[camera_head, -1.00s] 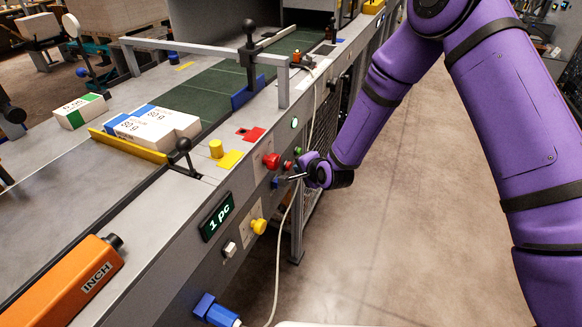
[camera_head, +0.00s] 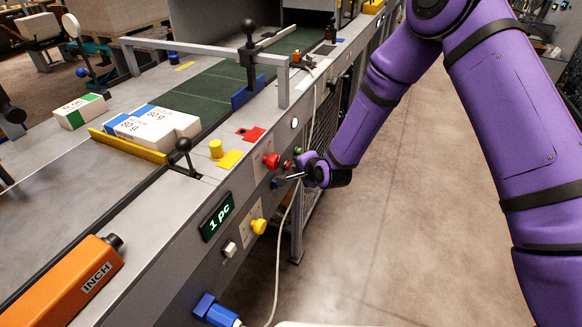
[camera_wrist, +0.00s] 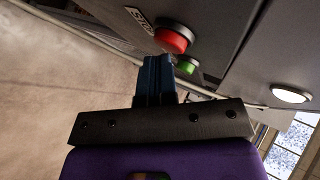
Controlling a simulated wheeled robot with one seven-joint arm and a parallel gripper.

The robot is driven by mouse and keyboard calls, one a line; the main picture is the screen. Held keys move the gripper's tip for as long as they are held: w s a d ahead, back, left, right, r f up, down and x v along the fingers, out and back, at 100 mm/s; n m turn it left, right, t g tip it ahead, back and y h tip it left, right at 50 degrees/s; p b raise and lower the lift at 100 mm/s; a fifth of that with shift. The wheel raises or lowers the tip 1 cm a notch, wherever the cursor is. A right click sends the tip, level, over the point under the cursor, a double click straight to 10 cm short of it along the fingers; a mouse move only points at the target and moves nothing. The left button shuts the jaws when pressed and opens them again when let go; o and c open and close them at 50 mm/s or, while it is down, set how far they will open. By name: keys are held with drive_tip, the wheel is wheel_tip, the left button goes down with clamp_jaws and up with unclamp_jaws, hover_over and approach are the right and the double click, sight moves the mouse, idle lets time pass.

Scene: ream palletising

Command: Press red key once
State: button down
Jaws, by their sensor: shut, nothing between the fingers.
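A small red key (camera_head: 287,165) sits on the side panel of the machine, next to a green key (camera_head: 298,151). In the wrist view the red key (camera_wrist: 173,39) is round, beside a partly hidden label, with the green key (camera_wrist: 187,66) just beyond it. My gripper (camera_head: 291,177) is at the panel, just below the red key in the head view. In the wrist view its blue fingers (camera_wrist: 158,62) are together and empty, with their tips close to the red key. I cannot tell whether they touch it.
A larger red mushroom button (camera_head: 271,161) is just left of the red key. A round lamp (camera_head: 294,123) above glows white. A pale cable hangs close to my gripper.

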drive_tip(key=shift+s+d, duration=0.3)
drive_tip(key=shift+d, duration=0.4)
drive_tip(key=shift+s+d, duration=0.3)
drive_tip(key=shift+d, duration=0.5)
drive_tip(key=shift+s+d, duration=0.25)
drive_tip(key=shift+d, duration=0.55)
drive_tip(key=shift+s+d, duration=0.3)
drive_tip(key=shift+d, duration=0.5)
